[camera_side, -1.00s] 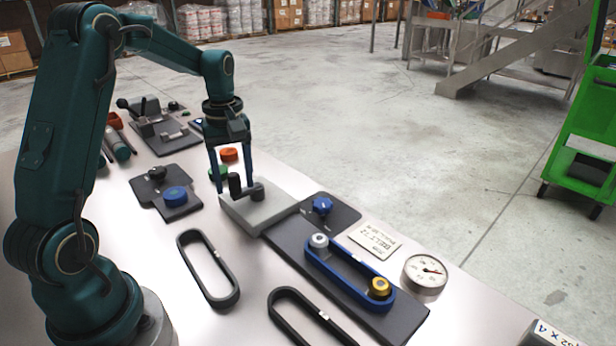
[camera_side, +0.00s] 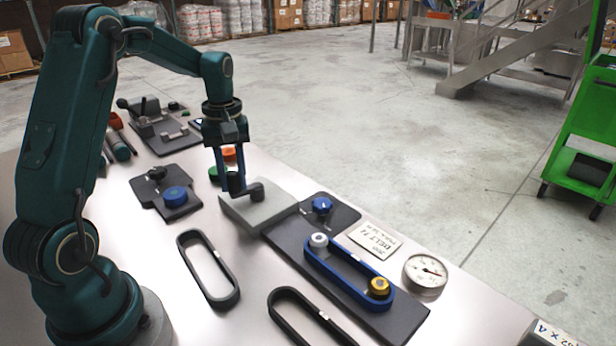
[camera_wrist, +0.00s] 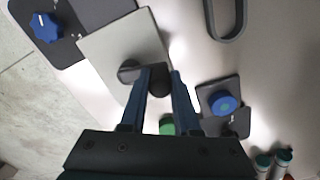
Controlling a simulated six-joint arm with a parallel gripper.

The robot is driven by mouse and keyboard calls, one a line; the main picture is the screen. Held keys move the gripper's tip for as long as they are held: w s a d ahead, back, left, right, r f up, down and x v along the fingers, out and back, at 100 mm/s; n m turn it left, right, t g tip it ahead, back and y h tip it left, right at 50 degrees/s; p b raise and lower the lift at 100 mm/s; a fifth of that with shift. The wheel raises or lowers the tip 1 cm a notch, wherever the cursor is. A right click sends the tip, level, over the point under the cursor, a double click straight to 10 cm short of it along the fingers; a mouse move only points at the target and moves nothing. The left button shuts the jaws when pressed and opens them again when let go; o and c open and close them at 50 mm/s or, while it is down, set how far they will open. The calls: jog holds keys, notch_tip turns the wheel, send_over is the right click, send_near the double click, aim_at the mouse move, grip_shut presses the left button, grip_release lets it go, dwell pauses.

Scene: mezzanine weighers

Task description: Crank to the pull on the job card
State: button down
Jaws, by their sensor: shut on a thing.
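My gripper (camera_side: 231,182) is shut on the black crank handle (camera_side: 236,184); in the wrist view its fingers (camera_wrist: 162,84) sit on either side of the handle (camera_wrist: 158,82). The crank rises from a grey block (camera_side: 262,214) at the end of a dark base plate. A blue belt (camera_side: 335,277) loops around a silver pulley (camera_side: 318,240) and a yellow pulley (camera_side: 380,287) on that plate. A round dial gauge (camera_side: 425,273) stands to the right with a dark needle. The job card (camera_side: 374,240) lies behind the belt; its large print seems to read BELT 12, the smaller lines are illegible.
A blue star knob (camera_side: 322,205) sits on a plate behind the belt. Two spare black belts (camera_side: 208,268) lie in front. A blue knob (camera_side: 175,196) on a dark plate is left of the crank.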

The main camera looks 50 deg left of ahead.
jog(key=m, duration=0.1)
jog(key=a+m, duration=0.1)
jog(key=m, duration=0.1)
jog(key=shift+w+a, duration=0.1)
jog(key=shift+w, duration=0.1)
jog(key=shift+w+a+m, duration=0.2)
jog(key=shift+a+m, duration=0.05)
jog(key=shift+m, duration=0.6)
jog(key=shift+w+a+m, duration=0.2)
jog(key=shift+a+m, duration=0.05)
jog(key=shift+m, duration=0.6)
jog(key=c, duration=0.6)
grip_release()
jog(key=shift+c, duration=0.2)
jog(key=shift+r, duration=0.15)
notch_tip(320, 180, up, 5)
jog(key=shift+f, duration=0.1)
